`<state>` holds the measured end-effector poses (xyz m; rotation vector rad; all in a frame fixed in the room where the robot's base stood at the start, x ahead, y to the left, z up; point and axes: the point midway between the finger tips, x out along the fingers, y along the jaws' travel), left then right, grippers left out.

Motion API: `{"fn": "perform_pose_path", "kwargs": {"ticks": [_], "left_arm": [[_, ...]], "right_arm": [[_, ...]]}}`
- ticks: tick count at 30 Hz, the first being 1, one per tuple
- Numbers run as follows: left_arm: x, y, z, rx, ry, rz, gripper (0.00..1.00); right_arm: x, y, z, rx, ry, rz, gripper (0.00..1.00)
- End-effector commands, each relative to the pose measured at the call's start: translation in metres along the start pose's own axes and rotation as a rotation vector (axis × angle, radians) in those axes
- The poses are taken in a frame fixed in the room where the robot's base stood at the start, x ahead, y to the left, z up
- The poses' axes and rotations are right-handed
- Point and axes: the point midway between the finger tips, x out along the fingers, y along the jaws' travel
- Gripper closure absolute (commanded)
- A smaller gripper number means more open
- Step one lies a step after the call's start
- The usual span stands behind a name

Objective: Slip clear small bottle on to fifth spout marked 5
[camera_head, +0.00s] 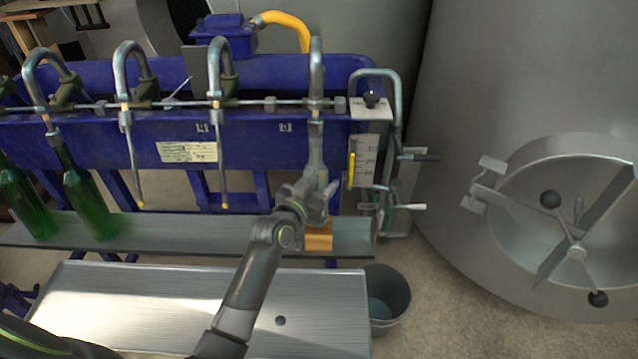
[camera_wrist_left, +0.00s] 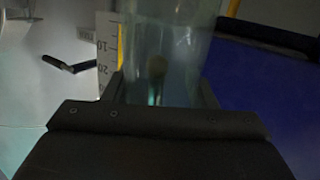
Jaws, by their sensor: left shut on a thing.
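The clear small bottle (camera_head: 317,160) is upright under the rightmost spout (camera_head: 316,75), its neck up around the spout's lower tube. No number is readable on this spout. My left gripper (camera_head: 318,197) is shut on the bottle's lower body. In the left wrist view the clear bottle (camera_wrist_left: 170,45) fills the space between the fingers. The bottle's base is hidden by the gripper, above an orange-brown block (camera_head: 318,238) on the shelf. My right gripper is not in view.
Green bottles (camera_head: 88,205) lean at the left, the nearer one with its neck on a spout. Two spouts (camera_head: 134,160) between hang empty. A level gauge (camera_head: 368,160) and valve handles stand close right. A shelf (camera_head: 170,228), metal tray (camera_head: 200,300) and bucket (camera_head: 388,300) lie below.

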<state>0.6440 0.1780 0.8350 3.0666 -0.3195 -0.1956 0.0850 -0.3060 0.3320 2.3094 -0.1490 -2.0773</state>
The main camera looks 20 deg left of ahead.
Motion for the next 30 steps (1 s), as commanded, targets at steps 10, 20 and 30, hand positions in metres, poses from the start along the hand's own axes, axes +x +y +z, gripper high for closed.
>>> {"fn": "perform_pose_path", "kwargs": {"ticks": [10,20,30], "left_arm": [[0.0,0.0,0.005,0.0,0.003,0.0,0.8],[0.0,0.0,0.009,-0.001,0.004,0.0,0.8],[0.0,0.0,0.014,-0.001,0.004,0.0,0.8]], "right_arm": [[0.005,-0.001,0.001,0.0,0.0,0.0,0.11],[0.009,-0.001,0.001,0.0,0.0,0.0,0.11],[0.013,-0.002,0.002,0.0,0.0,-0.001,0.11]]}}
